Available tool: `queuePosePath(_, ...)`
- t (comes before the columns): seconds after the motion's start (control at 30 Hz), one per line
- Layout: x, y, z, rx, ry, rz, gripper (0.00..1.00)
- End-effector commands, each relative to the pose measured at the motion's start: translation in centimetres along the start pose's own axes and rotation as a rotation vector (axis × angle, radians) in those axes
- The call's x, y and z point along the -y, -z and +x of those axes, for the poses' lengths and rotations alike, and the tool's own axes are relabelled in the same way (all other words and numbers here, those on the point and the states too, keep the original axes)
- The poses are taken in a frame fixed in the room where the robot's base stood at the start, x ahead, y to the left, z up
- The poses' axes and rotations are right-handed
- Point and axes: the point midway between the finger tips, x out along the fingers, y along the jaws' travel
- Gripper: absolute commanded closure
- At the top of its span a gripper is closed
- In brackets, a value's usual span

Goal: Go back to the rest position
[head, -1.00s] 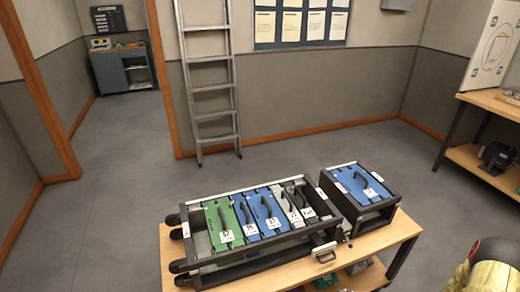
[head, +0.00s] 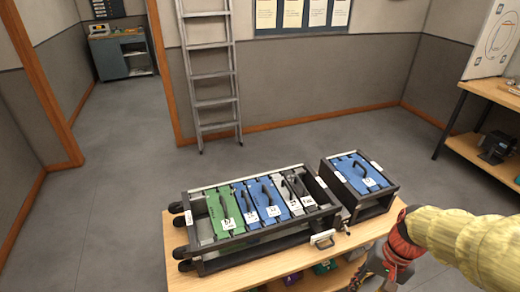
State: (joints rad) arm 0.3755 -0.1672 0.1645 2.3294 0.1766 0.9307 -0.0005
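My arm in a yellow sleeve (head: 470,240) reaches in from the right edge, with a red and black wrist. My gripper (head: 372,276) is dark and small at the lower right, over or in front of the front right of the table. Its fingers are too unclear to tell open from shut, and I see nothing clearly held. The long black rack (head: 235,262) on the table holds a green module (head: 214,210), blue modules (head: 269,192) and grey modules (head: 301,182), all with black handles. A smaller black rack (head: 381,207) to its right holds one blue module (head: 351,170).
The wooden table (head: 285,264) carries both racks, and items show on a shelf below. A ladder (head: 211,85) leans on the back wall. A workbench (head: 492,101) stands at the right, a cabinet (head: 122,60) at the far left. The floor left of the table is clear.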

Motion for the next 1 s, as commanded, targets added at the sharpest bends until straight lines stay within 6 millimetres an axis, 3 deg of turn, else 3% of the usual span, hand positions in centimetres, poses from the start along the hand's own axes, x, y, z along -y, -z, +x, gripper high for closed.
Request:
queuePosePath(0.03, 0.4, -0.6, -1.7, -0.056, -0.024, -0.056, 0.69)
queuePosePath(0.2, 1.4, -2.4, -6.2, -0.223, -0.088, -0.218, 0.69)
queuePosePath(0.6, 6.3, -7.5, -15.4, -0.548, -0.051, -0.470, 0.69)
queuePosePath(0.7, 7.1, -8.3, -16.3, -0.575, -0.036, -0.505, 0.69)
queuePosePath(1.0, 7.5, -8.4, -16.2, -0.570, -0.033, -0.519, 0.69)
